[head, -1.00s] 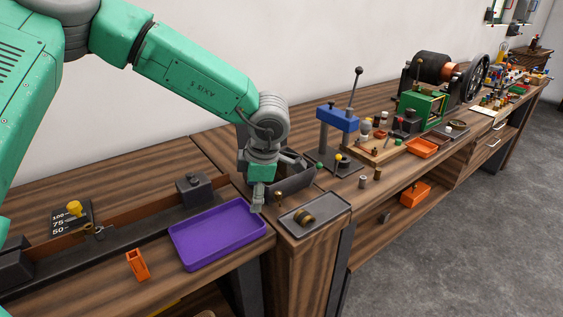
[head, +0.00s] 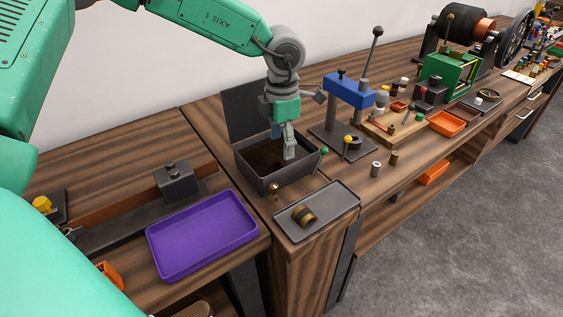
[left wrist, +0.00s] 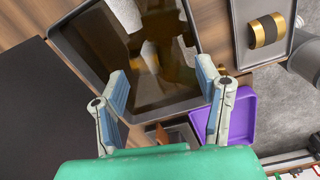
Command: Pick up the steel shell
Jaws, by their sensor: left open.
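A small upright grey metal cylinder (head: 376,168), which looks like the steel shell, stands on the bench right of the dark open box. A brass-coloured cylinder (head: 394,158) stands just beside it. My left gripper (head: 289,153) points down over the box, apart from the grey cylinder and to its left. In the left wrist view my left gripper (left wrist: 162,82) is open, with nothing between its fingers, above the box's dark, shiny interior. I cannot make out the grey cylinder in that view. My right gripper is not in view.
The dark box (head: 268,186) has its lid (head: 245,108) raised behind. A grey tray (head: 338,202) in front holds a brass-banded dark roller (head: 304,216). A purple tray (head: 185,257) is empty. A blue-headed press (head: 346,91) stands right of the gripper.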

